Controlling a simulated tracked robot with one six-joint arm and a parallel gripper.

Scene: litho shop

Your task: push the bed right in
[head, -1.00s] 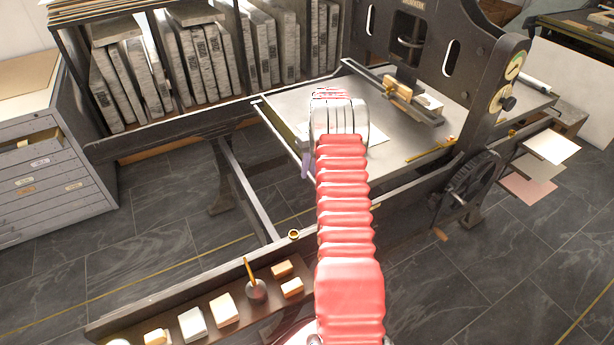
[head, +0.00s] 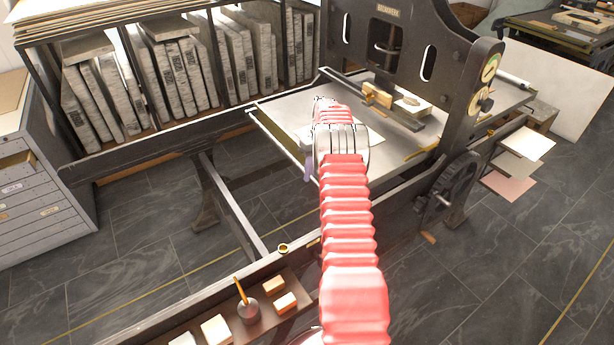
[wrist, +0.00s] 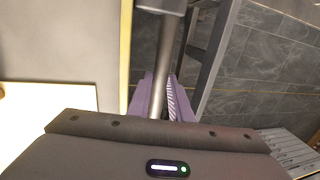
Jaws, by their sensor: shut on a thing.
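The bed (head: 285,108) is a flat grey metal plate on the press rails, partly under the press's dark upright frame (head: 400,42). Its left end sticks out to the left of that frame. My gripper (wrist: 160,95) has purple fingers shut around a round metal bar handle (wrist: 165,50) at the bed's left edge. The bed also shows at the left of the wrist view (wrist: 60,40), with a pale yellow edge strip beside the handle.
A near rail (head: 395,203) and far rail (head: 170,138) run along the press, open between them at left. A tray with a brush pot (head: 248,312) and blocks lies in front. A geared wheel (head: 445,192) stands at the near right. Stone racks (head: 180,75) stand behind.

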